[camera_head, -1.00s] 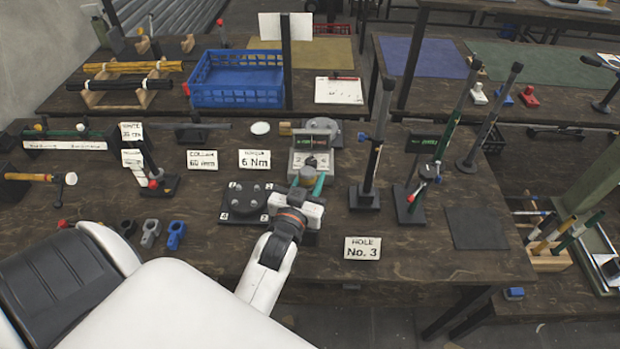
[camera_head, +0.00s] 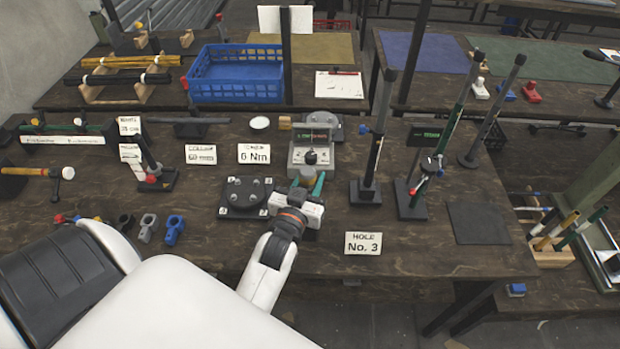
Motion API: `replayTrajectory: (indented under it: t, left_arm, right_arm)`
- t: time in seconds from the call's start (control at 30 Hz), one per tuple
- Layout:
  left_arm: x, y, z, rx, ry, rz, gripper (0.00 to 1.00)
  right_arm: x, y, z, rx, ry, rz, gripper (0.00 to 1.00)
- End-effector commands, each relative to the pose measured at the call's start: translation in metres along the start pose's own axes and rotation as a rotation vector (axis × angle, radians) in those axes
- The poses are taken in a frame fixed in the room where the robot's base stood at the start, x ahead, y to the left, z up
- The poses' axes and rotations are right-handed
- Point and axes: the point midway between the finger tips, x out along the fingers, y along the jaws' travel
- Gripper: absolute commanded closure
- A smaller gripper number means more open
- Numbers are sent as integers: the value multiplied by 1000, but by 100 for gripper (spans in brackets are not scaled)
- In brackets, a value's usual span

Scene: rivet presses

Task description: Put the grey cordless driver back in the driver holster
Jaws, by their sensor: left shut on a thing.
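My left gripper (camera_head: 307,184), with teal fingertips, is at the middle of the bench, just in front of the grey torque tester with its dial. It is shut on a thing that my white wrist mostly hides. I take this to be the grey cordless driver, but its outline cannot be made out. A dark shape shows on the bench beside and below the wrist; I cannot tell whether it is the driver holster. No other driver or holster can be made out clearly. My right gripper is not in view.
The torque tester (camera_head: 311,158) stands just behind the gripper, and a black hole plate (camera_head: 244,197) lies to its left. A post on a black base (camera_head: 366,192) and a "HOLE No. 3" card (camera_head: 363,243) are to its right. A blue crate (camera_head: 237,73) stands behind.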

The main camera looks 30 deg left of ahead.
Motion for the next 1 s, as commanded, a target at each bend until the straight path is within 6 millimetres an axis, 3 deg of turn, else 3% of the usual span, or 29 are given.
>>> replayTrajectory:
  t: [0.7,0.73,0.87,1.0]
  left_arm:
    - [1,0,-16,-1,-5,0,99]
    - [1,0,-14,-1,-5,0,62]
    - [1,0,-15,0,-4,0,42]
    - [1,0,-16,0,-2,0,42]
  right_arm:
    - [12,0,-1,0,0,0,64]
    - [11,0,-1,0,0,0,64]
    - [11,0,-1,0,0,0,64]
    - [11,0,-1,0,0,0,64]
